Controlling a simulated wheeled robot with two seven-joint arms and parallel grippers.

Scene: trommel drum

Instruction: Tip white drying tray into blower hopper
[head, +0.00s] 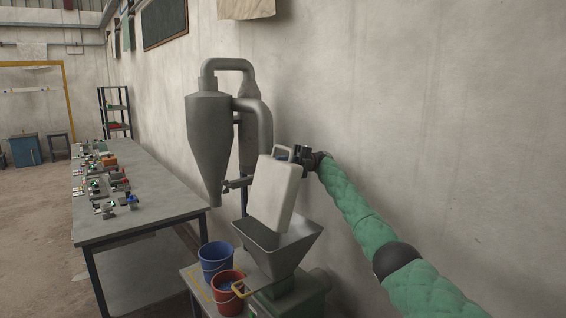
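The white drying tray (274,195) is in the air, tipped steeply on end, with a loop handle at its top. Its lower end hangs over the grey blower hopper (291,262), at or just inside the hopper's mouth. I see a broad flat face of the tray; its contents are not visible. My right gripper (299,155) is at the tray's top right, by the handle, and appears shut on it. Its fingertips are partly hidden behind the tray. The hopper's inside is partly covered by the tray. My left gripper is not in view.
A blue bucket (215,262) and a red bucket (228,294) stand left of the hopper. Grey cyclone ducting (209,140) rises behind, close to the tray's left. A long table (150,213) with several small parts stands left. The wall is close on the right.

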